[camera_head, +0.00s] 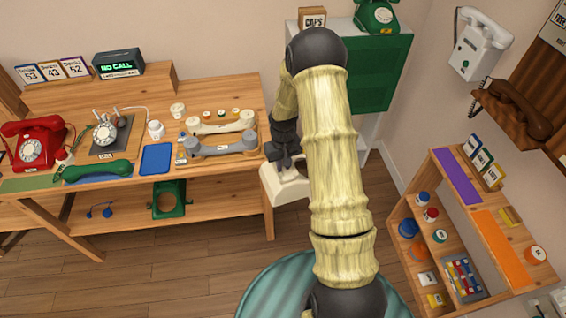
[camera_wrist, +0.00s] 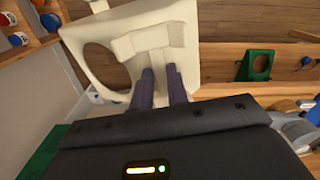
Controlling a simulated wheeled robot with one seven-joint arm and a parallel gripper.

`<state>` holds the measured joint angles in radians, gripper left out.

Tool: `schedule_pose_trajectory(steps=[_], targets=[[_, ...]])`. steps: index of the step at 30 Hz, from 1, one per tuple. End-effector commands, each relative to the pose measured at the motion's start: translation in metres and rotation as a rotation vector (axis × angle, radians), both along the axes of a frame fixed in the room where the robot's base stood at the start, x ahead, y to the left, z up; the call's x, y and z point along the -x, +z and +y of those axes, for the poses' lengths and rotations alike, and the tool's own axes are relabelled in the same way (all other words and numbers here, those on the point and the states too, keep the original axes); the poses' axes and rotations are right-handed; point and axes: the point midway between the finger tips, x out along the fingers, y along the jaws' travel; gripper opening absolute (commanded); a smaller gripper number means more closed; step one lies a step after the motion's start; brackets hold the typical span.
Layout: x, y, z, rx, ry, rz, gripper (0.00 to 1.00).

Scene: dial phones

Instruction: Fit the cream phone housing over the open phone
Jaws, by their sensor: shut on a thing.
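The cream phone housing (camera_head: 281,187) hangs off the right end of the workbench, in front of the green cabinet. My gripper (camera_head: 287,160) is shut on it. In the wrist view the gripper's dark fingers (camera_wrist: 160,80) pinch a raised part of the cream housing (camera_wrist: 195,20), and its round dial hole shows to the left. The open phone (camera_head: 105,132), with bare dial and upright cradle parts, stands on a dark mat on the left part of the workbench, well away from my gripper.
A grey handset (camera_head: 220,147) and a cream handset lie on the bench's right end. A blue tray (camera_head: 156,159), white jars, a green handset (camera_head: 98,171) and a red phone (camera_head: 33,143) surround the open phone. A green housing (camera_head: 168,199) is on the lower shelf.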

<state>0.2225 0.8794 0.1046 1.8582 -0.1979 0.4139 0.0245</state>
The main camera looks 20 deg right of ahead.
Motion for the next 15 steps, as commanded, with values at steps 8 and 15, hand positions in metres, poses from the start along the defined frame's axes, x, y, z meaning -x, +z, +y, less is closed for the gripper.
schedule_pose_trajectory(steps=[8, 15], targets=[[0.0, -0.055, 0.0, 0.0, -0.001, -0.001, 0.0], [-0.001, -0.084, 0.0, 0.0, -0.001, -0.001, 0.0]])
